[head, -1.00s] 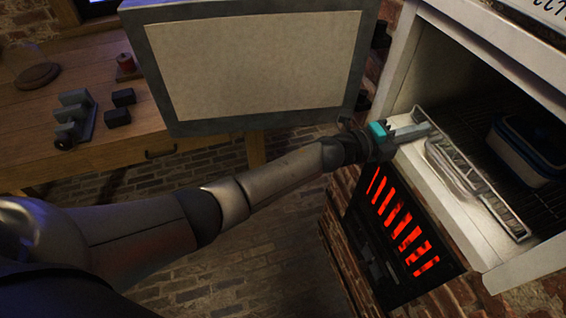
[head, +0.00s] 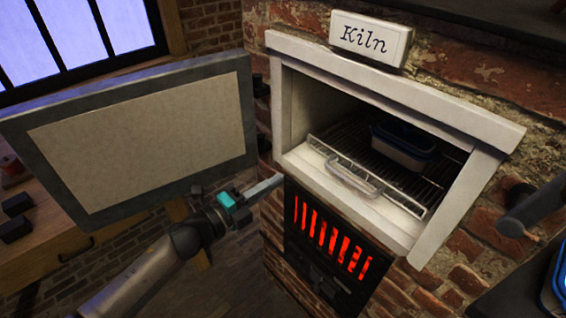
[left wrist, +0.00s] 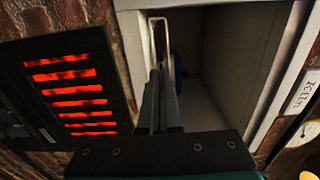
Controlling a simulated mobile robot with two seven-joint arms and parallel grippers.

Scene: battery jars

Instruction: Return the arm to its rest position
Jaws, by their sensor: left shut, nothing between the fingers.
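My left gripper (head: 268,186) is shut and empty. In the head view it is outside the kiln (head: 297,52), left of its opening and apart from the rack handle. The wire rack (head: 402,197) with its looped front handle (head: 350,180) sits inside the kiln, and a blue-and-white container (head: 404,147) stands on it. In the left wrist view the shut fingers (left wrist: 160,88) point toward the kiln opening, with part of the rack handle (left wrist: 153,38) beyond them. My right gripper is not in view.
The kiln's grey door (head: 243,135) hangs open to the left, close to my left arm. A glowing red grille (head: 330,236) is below the opening. A wooden table (head: 45,235) with dark blocks stands at the left. A blue object (head: 557,285) is cut off at the lower right.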

